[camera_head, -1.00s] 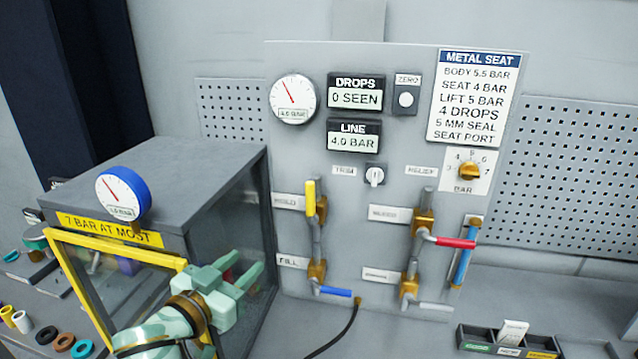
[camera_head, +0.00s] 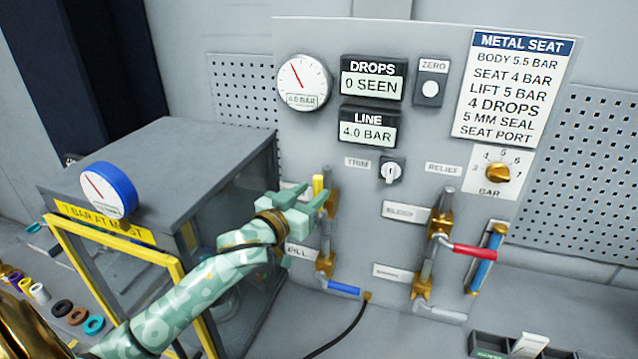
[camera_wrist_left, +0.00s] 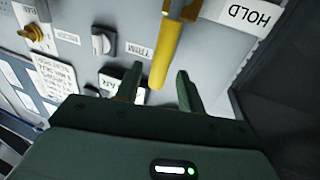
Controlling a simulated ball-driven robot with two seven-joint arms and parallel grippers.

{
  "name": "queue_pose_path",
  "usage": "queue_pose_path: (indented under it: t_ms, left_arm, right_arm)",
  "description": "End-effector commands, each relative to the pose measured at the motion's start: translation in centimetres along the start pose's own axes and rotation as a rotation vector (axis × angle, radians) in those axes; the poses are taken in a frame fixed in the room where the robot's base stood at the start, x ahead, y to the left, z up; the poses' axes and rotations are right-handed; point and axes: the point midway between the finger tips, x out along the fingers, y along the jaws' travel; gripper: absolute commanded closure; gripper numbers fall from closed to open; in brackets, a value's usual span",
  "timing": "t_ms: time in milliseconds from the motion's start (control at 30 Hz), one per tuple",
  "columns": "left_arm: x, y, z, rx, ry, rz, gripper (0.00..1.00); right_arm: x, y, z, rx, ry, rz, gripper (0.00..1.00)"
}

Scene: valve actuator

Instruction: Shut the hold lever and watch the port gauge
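The yellow hold lever (camera_head: 318,187) stands upright on the left pipe of the panel. It also shows in the left wrist view (camera_wrist_left: 168,52), below the HOLD label. My left gripper (camera_head: 316,202) is at the lever. Its two fingers are open, one on each side of the yellow handle, with small gaps visible in the wrist view (camera_wrist_left: 160,75). A white dial gauge (camera_head: 304,83) on the panel shows 4.0 BAR. A blue-rimmed gauge (camera_head: 108,190) sits on the grey box. I cannot read which one is labelled port. My right gripper is not in view.
The LINE display (camera_head: 368,127) reads 4.0 BAR and the DROPS display (camera_head: 372,79) reads 0 SEEN. Below the hold lever is a blue fill lever (camera_head: 344,288). A red lever (camera_head: 474,251) is to the right. The yellow-framed box (camera_head: 150,160) stands left, near my arm.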

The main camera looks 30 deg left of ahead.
Motion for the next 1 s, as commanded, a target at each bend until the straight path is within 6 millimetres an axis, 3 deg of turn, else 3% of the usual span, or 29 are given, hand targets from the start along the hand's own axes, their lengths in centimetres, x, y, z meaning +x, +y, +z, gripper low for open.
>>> queue_pose_path:
  t_ms: [100,233,567,700,733,1000]
  left_arm:
    - [2.0,0.0,-0.1,-0.001,0.0,0.0,0.61]
    - [3.3,0.0,0.0,-0.002,0.0,0.0,0.61]
    - [3.7,0.0,0.1,-0.001,-0.001,0.0,0.61]
    - [3.7,0.0,0.1,-0.001,-0.001,0.0,0.97]
    - [3.7,0.0,0.1,-0.001,-0.001,0.0,1.0]
    - [4.3,0.1,0.0,0.014,-0.004,0.0,1.0]
  right_arm:
    - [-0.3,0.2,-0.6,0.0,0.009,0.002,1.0]
    - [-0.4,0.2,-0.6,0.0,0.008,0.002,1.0]
    - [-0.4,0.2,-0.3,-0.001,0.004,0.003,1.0]
    - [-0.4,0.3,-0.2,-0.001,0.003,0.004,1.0]
    - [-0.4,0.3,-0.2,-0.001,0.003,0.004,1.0]
    - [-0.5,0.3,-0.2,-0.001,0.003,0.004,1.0]
